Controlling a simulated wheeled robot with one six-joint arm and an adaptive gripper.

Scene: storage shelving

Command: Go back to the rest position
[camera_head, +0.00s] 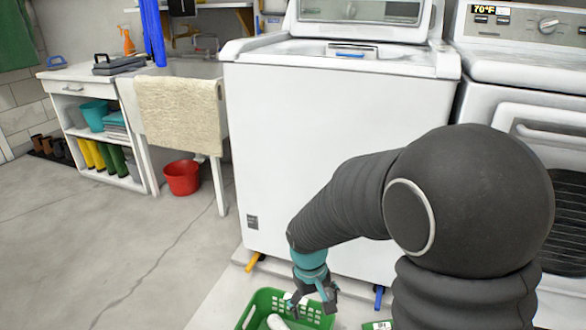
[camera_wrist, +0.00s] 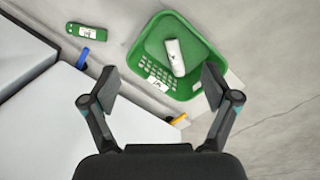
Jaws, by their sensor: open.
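My gripper (camera_head: 314,297) is open and empty, with its fingers pointing down over the green basket (camera_head: 247,318) in the head view. In the wrist view the two fingers of my gripper (camera_wrist: 158,88) stand wide apart. The green basket (camera_wrist: 205,52) lies beyond the fingertips there, and the right finger overlaps its near corner. A white cylindrical item (camera_wrist: 175,57) with a dark label lies in the basket, apart from my fingers. It shows partly in the head view (camera_head: 277,322).
A white washer (camera_head: 335,150) stands behind my arm, with a dryer (camera_head: 520,75) to its right. A green labelled item (camera_wrist: 87,31) lies on the floor beside the basket. A red bucket (camera_head: 182,178) stands under the sink. Open floor (camera_head: 90,250) extends at left.

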